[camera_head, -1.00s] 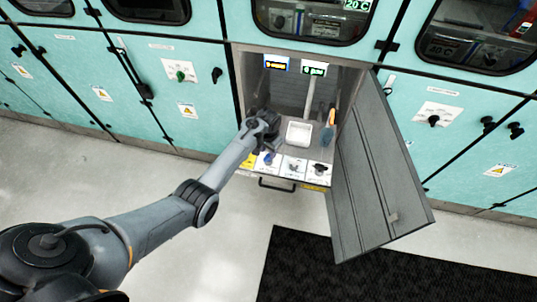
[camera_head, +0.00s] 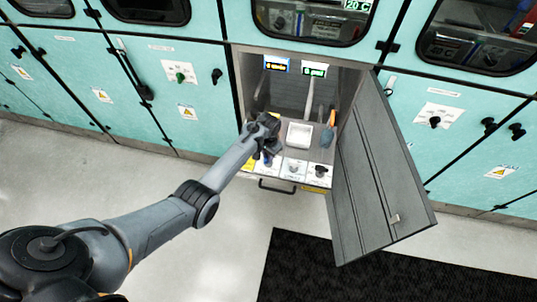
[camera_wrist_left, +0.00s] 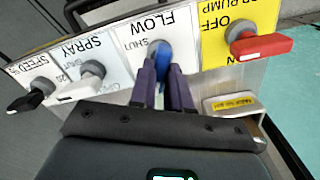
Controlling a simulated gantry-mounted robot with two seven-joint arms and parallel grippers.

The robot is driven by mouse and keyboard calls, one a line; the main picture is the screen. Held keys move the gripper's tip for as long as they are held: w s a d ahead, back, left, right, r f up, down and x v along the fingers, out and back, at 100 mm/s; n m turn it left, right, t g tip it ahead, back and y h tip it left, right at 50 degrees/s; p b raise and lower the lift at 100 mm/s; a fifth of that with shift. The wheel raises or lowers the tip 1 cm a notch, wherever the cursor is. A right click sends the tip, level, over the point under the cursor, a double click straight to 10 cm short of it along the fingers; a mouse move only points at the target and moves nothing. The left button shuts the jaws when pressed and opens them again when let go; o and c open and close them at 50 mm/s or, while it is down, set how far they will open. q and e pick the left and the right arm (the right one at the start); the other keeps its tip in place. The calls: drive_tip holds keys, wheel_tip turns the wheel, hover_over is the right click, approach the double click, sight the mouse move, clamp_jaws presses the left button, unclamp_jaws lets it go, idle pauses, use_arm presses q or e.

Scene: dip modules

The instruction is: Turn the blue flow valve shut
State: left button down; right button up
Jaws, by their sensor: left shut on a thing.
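The blue flow valve (camera_wrist_left: 160,58) sits on the white panel labelled FLOW in the left wrist view, beside the word SHUT. My left gripper (camera_wrist_left: 162,78) has its two dark fingers on either side of the blue handle and is shut on it. The fingers hide part of the handle. In the head view my left gripper (camera_head: 269,142) is at the front left of the open cabinet, over the control panel, and the blue valve (camera_head: 267,159) shows only as a small patch below it. My right gripper is not in view.
A red pump knob (camera_wrist_left: 262,45) on yellow sits beside the valve. The grey spray knob (camera_wrist_left: 80,82) and black speed knob (camera_wrist_left: 30,97) are on the other side. The open cabinet door (camera_head: 375,180) stands at right. A white tray (camera_head: 299,134) lies inside.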

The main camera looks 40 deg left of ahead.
use_arm(q)
drive_tip(key=m+p, duration=0.1)
drive_tip(key=m, duration=0.1)
drive_tip(key=shift+r+m+p, duration=0.1)
drive_tip(key=shift+m+p, duration=0.3)
drive_tip(key=m, duration=0.2)
drive_tip(key=shift+m+p, duration=0.3)
drive_tip(key=shift+p, duration=0.1)
drive_tip(key=m, duration=0.4)
drive_tip(key=shift+m, duration=1.8)
drive_tip(key=c, duration=1.1)
unclamp_jaws()
